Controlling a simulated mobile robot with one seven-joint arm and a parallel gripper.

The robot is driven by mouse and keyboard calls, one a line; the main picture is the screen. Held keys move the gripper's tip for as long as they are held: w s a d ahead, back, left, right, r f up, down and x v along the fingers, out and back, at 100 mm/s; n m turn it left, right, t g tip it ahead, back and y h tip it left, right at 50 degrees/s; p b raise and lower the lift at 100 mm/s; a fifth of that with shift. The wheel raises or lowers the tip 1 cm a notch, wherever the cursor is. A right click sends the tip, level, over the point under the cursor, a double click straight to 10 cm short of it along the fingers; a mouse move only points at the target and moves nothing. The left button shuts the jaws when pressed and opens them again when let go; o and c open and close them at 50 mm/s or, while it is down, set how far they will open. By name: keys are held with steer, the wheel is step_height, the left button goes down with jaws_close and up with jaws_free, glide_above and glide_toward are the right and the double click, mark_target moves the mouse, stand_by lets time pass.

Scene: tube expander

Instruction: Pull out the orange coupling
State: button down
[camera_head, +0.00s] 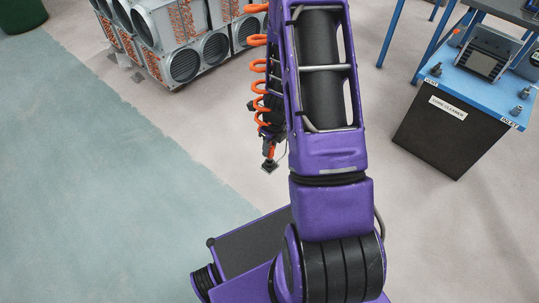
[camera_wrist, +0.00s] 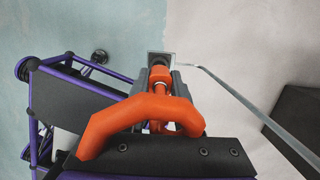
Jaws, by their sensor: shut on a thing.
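In the wrist view, my gripper (camera_wrist: 160,78) has its grey fingers closed on both sides of the orange coupling (camera_wrist: 159,88). A dark round part and a small square plate (camera_wrist: 161,61) show at the coupling's far end. In the head view, my gripper (camera_head: 269,150) hangs left of my purple arm, with a bit of orange and a small dark square end (camera_head: 270,167) pointing down. It is over open floor, apart from the units behind. The fingers are small and partly hidden there, and the orange hose in front covers part of the wrist view.
Grey fan units (camera_head: 184,62) with copper-coloured tube ends stand at the upper left. A blue-topped bench (camera_head: 466,82) with a black labelled front and devices stands at the right. A pale thin strip (camera_wrist: 232,92) runs from the square plate. The floor between is clear.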

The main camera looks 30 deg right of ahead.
steer(key=shift+r+p, duration=2.45)
steer(key=shift+r, duration=0.8)
